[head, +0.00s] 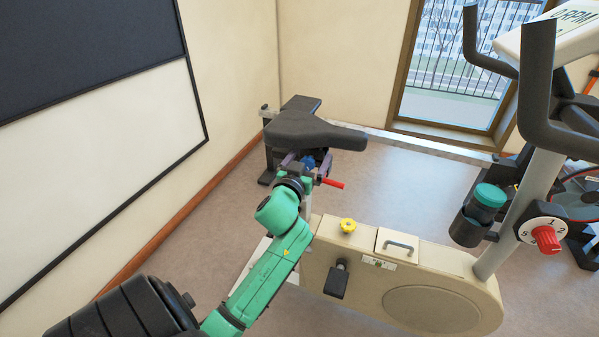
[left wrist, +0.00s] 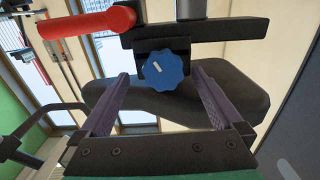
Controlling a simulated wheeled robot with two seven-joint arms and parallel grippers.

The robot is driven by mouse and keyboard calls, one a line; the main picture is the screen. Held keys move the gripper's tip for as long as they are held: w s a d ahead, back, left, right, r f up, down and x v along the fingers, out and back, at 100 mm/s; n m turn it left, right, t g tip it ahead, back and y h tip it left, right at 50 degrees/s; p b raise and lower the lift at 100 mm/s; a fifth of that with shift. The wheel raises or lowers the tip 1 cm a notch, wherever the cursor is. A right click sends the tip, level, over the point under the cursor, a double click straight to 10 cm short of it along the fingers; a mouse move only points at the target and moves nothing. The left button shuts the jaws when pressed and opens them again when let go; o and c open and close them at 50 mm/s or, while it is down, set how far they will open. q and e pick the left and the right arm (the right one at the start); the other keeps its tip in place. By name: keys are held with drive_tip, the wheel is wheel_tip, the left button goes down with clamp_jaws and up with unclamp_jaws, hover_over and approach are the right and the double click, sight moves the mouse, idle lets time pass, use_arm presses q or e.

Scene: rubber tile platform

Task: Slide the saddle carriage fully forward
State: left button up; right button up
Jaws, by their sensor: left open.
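The black saddle (head: 305,130) of a cream exercise bike sits at the middle of the head view, its nose pointing right. Below it are a blue knob (head: 309,162) and a red lever (head: 333,184). In the left wrist view, the blue knob (left wrist: 164,71) is on a black carriage block (left wrist: 150,45) beside a black rail (left wrist: 232,29), with the red lever (left wrist: 85,28) at upper left. My left gripper (left wrist: 160,78) is open, its purple fingers either side of the knob; contact cannot be told. In the head view it is partly hidden below the saddle. My right gripper is out of view.
The bike's cream body (head: 440,300) carries a yellow knob (head: 348,226) and a pedal (head: 337,281). The handlebar post (head: 520,210) with a bottle (head: 485,203) and red dial (head: 546,240) stands at right. A wall board (head: 110,140) is at left.

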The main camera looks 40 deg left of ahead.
use_arm(q)
drive_tip(key=b+v, duration=0.1)
drive_tip(key=v, duration=1.2)
drive_tip(key=shift+s+d, duration=0.1)
drive_tip(key=s+d+f+m+g+h+p, duration=0.1)
drive_tip(key=d+f+m+g+h+p, duration=0.2)
drive_tip(key=f, duration=1.4)
drive_tip(key=s+d+f+m+g+h+p, duration=0.1)
drive_tip(key=d+f+g+h+p, duration=0.3)
drive_tip(key=f, duration=1.2)
drive_tip(key=s+d+f+m+g+y, duration=0.1)
drive_tip(key=s+f+g, duration=0.1)
drive_tip(key=s+f, duration=0.4)
drive_tip(key=s+d+f+g, duration=0.2)
drive_tip(key=s+f+g, duration=0.1)
drive_tip(key=s+f, duration=0.25)
drive_tip(key=s+a+f+g+p, duration=0.1)
drive_tip(key=s+f+g, duration=0.1)
drive_tip(key=s, duration=0.6)
drive_tip(key=s+a+f+m+g+p, duration=0.1)
drive_tip(key=s+f+g, duration=0.1)
drive_tip(key=s, duration=0.7)
drive_tip(key=shift+a+f+p, duration=0.2)
drive_tip(key=shift+f+p, duration=0.1)
drive_tip(key=shift+f, duration=0.55)
